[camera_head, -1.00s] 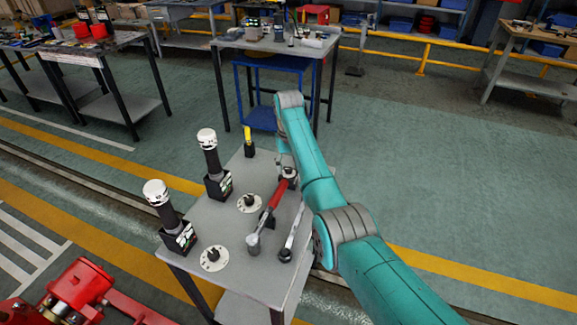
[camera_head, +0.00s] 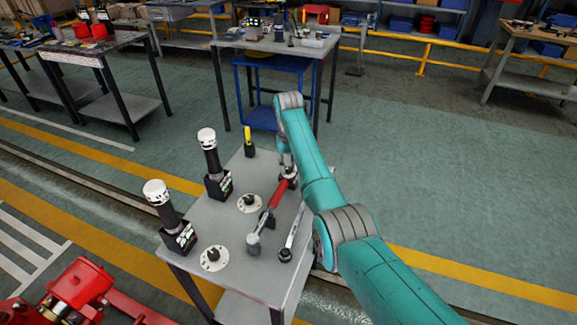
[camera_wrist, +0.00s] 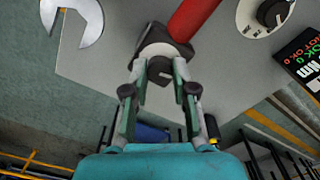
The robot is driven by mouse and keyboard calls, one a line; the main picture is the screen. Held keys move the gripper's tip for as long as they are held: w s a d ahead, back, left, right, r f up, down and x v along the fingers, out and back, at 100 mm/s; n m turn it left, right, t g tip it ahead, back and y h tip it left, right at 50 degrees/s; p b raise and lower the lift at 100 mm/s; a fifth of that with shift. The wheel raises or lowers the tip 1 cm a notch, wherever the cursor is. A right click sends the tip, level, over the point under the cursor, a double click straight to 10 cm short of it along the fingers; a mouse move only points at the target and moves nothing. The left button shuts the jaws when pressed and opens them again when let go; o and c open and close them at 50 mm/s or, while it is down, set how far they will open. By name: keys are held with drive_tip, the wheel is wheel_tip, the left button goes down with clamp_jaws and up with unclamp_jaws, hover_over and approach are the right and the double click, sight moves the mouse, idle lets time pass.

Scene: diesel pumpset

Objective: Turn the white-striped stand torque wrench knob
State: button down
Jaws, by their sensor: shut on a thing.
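In the wrist view, a small dark knob (camera_wrist: 160,70) sits at the end of a black holder with a pale band, beside the red handle (camera_wrist: 193,18) of a torque wrench. My gripper (camera_wrist: 160,84) has its two fingers on either side of the knob, closed on it. In the head view, the red-handled torque wrench (camera_head: 278,195) lies along the right part of the grey table (camera_head: 222,224). My gripper (camera_head: 287,168) is at its far end, partly hidden by my teal arm. White stripes on the knob cannot be made out.
Two white dials with dark knobs (camera_head: 249,203) (camera_head: 214,258) lie left of the wrench. Two black tools with white caps (camera_head: 208,150) (camera_head: 157,200) stand along the left edge. A silver wrench (camera_head: 293,236) lies at right. A yellow-topped item (camera_head: 248,140) stands at the back.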

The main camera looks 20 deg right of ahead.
sight(289, 168)
drive_tip(key=m, duration=0.5)
drive_tip(key=shift+m, duration=0.4)
idle(0.4)
drive_tip(key=c, duration=0.9)
unclamp_jaws()
drive_tip(key=shift+r, duration=0.1)
wheel_tip(289, 168, up, 12)
drive_tip(key=shift+f, duration=0.1)
